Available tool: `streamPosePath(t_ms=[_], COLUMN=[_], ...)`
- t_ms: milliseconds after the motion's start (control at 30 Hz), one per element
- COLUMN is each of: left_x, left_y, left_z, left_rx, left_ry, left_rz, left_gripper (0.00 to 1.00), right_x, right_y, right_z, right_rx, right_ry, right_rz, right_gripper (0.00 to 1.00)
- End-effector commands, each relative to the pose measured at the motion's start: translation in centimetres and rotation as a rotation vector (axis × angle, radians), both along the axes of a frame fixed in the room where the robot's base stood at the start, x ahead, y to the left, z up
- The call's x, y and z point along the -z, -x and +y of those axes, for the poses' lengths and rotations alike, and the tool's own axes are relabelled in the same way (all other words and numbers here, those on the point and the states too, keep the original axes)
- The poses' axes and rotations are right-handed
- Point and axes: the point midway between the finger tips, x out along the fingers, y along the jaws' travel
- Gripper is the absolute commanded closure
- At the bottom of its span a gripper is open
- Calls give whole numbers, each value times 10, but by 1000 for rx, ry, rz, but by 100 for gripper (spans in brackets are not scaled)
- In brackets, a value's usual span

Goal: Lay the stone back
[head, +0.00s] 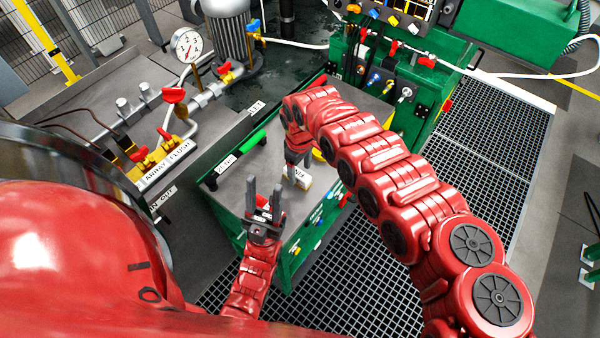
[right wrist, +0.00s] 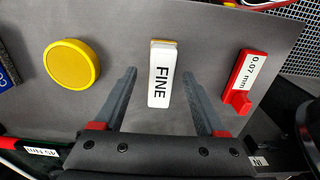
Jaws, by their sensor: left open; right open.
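The stone, a small block with a white label reading FINE over a tan edge, lies on the grey bench top; it shows in the head view (head: 304,183) and the right wrist view (right wrist: 160,80). My right gripper (head: 298,165) is at the stone in the head view, its fingers largely hidden. In the right wrist view my right gripper (right wrist: 159,74) is open, one finger on each side of the stone, with gaps showing. My left gripper (head: 264,198) is open and empty, fingers up, left of the stone near the bench's front edge.
The right wrist view shows a round yellow item (right wrist: 71,66) left of the stone and a red block labelled 0.07 mm (right wrist: 243,83) to its right. The grey bench top (head: 237,174) has a green bar (head: 254,141) along its left edge. Pipework with a gauge (head: 187,46) stands behind left.

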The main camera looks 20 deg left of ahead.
Motion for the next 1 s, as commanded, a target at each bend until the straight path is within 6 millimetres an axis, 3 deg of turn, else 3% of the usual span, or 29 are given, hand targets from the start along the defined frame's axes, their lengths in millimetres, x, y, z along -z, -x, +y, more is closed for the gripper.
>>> streamPosePath(t_ms=[300, 500, 867, 1000], left_x=[13, 18, 18, 18], left_y=[0, 0, 0, 0], left_z=[0, 0, 0, 0], left_rx=[0, 0, 0, 0], left_ry=[0, 0, 0, 0], left_rz=[0, 0, 0, 0], left_gripper=[53, 53, 53, 53], right_x=[-66, -94, -99, -88], right_y=[-2, -1, -2, -28], right_z=[-2, -1, 2, 35], right_rx=[3, 1, 5, 62], right_ry=[2, 1, -11, -181], right_rz=[-6, -4, -4, -65], right_gripper=[27, 27, 27, 27])
